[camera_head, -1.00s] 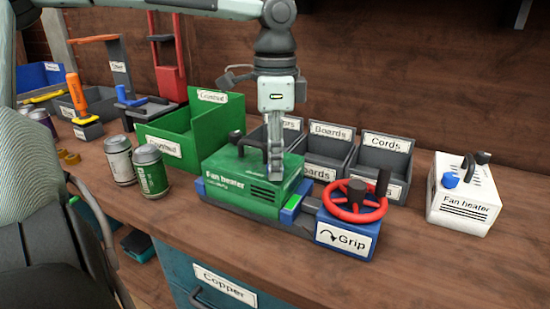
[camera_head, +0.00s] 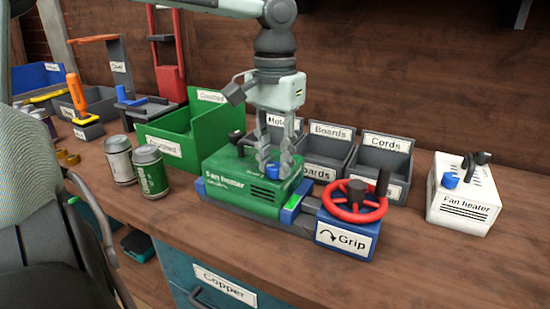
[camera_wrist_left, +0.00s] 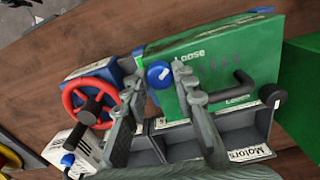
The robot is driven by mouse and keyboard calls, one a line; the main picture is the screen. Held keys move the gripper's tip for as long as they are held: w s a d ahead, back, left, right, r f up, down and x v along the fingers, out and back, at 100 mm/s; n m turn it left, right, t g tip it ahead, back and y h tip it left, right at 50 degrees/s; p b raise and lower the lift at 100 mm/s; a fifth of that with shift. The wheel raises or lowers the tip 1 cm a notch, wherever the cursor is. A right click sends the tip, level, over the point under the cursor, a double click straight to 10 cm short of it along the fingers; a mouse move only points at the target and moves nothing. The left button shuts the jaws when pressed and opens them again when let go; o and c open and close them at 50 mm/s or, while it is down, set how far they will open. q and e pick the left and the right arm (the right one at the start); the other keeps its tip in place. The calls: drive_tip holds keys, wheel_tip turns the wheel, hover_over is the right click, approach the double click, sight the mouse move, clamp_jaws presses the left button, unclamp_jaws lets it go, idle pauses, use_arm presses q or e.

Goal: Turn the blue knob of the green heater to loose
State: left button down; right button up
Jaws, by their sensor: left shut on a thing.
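The green fan heater (camera_head: 235,185) sits in the blue-and-grey clamp on the bench, with a black handle on its top. Its blue knob (camera_head: 273,171) shows between the fingers of my left gripper (camera_head: 274,165), which points down and is shut on it. In the left wrist view the round blue knob (camera_wrist_left: 159,74) lies between the two grey fingers (camera_wrist_left: 166,90). A "Loose" label (camera_wrist_left: 183,53) is printed on the heater top beside the knob. I cannot tell clearly where the knob's pointer stands. My right gripper is not in view.
A red handwheel (camera_head: 352,208) on the "Grip" block stands right of the heater. A white fan heater (camera_head: 465,200) stands farther right. Grey bins (camera_head: 325,165) and a green bin (camera_head: 180,148) are behind, and two cans (camera_head: 150,172) are at left. The front bench strip is clear.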

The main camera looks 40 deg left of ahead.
sight(275, 165)
use_arm(q)
drive_tip(key=shift+w+r+n, duration=0.1)
drive_tip(key=shift+n, duration=2.1)
drive_tip(key=c, duration=1.2)
unclamp_jaws()
wheel_tip(275, 165, up, 12)
